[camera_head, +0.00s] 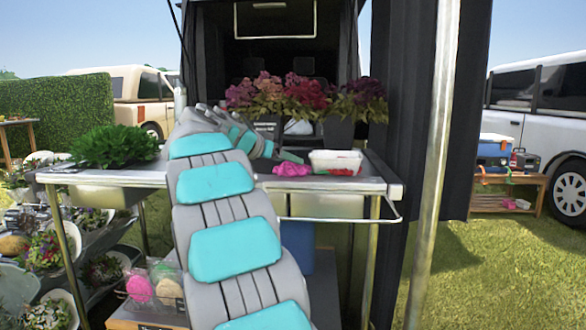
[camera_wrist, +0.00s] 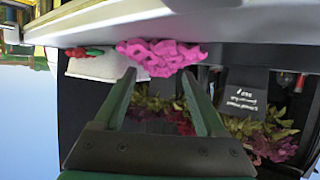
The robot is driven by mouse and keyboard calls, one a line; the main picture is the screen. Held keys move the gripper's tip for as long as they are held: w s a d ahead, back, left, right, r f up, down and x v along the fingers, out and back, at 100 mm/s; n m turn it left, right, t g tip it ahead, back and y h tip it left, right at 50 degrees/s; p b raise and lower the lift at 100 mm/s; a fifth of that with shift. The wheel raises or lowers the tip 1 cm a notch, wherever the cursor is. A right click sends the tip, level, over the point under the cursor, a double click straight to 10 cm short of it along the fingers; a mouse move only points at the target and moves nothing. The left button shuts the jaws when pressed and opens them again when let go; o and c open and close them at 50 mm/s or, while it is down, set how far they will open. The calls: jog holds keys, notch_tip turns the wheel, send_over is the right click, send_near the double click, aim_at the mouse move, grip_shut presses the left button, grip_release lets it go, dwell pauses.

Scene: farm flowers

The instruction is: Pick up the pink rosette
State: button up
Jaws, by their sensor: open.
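The pink rosette (camera_head: 291,169) lies on the table top near its front edge, left of a white tub. My gripper (camera_head: 290,156) comes in from the left over the table, its tip just above and behind the rosette in the head view. In the wrist view, which appears upside down, the rosette (camera_wrist: 162,57) is beyond the two green fingertips, roughly centred on the gap between them. My gripper (camera_wrist: 160,78) is open and nothing is between the fingers. Whether a fingertip touches the rosette cannot be told.
Dark pots of purple and red flowers (camera_head: 300,95) stand behind. A leafy green plant (camera_head: 115,147) is at the table's left. The table (camera_head: 383,186) has a front rail. A pale pole (camera_head: 432,180) stands to the right.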

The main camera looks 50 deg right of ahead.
jog(key=shift+x, duration=0.9)
grip_shut()
